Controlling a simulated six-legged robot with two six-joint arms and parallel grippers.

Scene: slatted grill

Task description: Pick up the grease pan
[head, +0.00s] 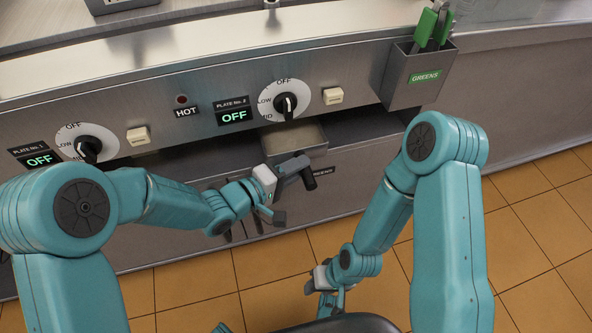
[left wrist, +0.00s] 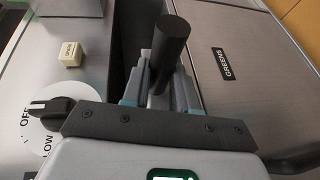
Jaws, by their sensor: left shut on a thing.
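The grease pan (head: 312,153) is a grey metal tray with a tan inside. In the head view it shows in the opening under the control panel, below the right knob. A black handle (head: 308,178) sticks out at its front; it is an upright dark cylinder in the left wrist view (left wrist: 173,42). My left gripper (head: 290,182) is shut on the handle, with its fingers (left wrist: 165,85) on both sides of the handle's lower part. My right gripper (head: 322,280) hangs low over the floor, away from the pan; its jaws are too small to read.
The control panel has knobs (head: 285,103) and (head: 87,147) reading OFF, just above the opening. A GREENS holder (head: 418,78) with green-handled tools hangs at the right. A GREASE label (left wrist: 224,63) marks the lower front. Orange tiled floor (head: 540,220) lies clear at the right.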

